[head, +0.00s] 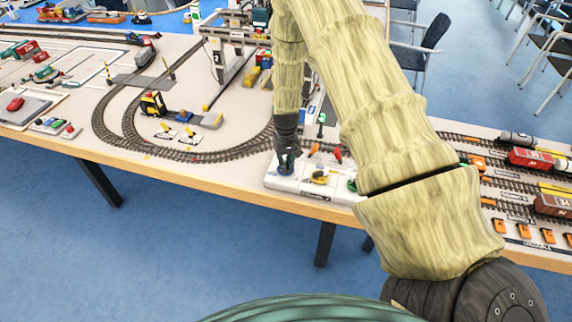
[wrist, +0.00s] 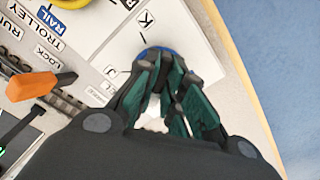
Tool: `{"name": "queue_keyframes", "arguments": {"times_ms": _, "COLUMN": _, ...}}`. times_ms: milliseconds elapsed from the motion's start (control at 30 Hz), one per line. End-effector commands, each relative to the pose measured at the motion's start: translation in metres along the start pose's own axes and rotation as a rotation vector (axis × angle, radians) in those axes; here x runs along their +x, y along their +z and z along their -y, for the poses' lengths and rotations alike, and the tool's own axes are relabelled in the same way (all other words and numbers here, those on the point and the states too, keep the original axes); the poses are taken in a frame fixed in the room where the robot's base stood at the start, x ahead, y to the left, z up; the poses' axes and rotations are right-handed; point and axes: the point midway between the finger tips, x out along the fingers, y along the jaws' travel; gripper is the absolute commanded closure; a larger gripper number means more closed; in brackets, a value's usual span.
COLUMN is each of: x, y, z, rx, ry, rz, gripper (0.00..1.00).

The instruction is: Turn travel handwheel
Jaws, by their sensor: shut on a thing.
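My gripper (head: 288,160) reaches down onto the left end of a white control panel (head: 283,184) at the table's front edge. In the wrist view, my gripper (wrist: 163,68) has its fingers closed on a blue handwheel (wrist: 152,50). Only a small blue edge of the wheel shows past the fingertips; the rest is hidden. Letters J and K are printed on the panel beside it, and a blue RAIL label stands further left. In the head view the fingers cover the blue wheel.
A yellow handwheel (head: 322,177) sits right of my gripper on the panel. An orange lever (head: 314,149) and a red lever (head: 337,155) stand behind it. Curved model track (head: 195,156) lies left. A gantry crane (head: 228,55) stands behind. My arm hides part of the table.

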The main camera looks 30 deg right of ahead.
Motion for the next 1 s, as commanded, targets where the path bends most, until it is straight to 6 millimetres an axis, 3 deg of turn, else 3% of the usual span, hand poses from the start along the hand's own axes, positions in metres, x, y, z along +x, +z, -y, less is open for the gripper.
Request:
{"name": "queue_keyframes", "arguments": {"times_ms": 367, "x": 0.0013, "y": -0.0002, "z": 0.0003, "rx": 0.21, "ry": 0.001, "rz": 0.0, "gripper": 1.0}}
{"name": "queue_keyframes", "arguments": {"times_ms": 1000, "x": 0.0003, "y": -0.0022, "z": 0.0033, "rx": 0.811, "ry": 0.001, "rz": -0.002, "gripper": 1.0}}
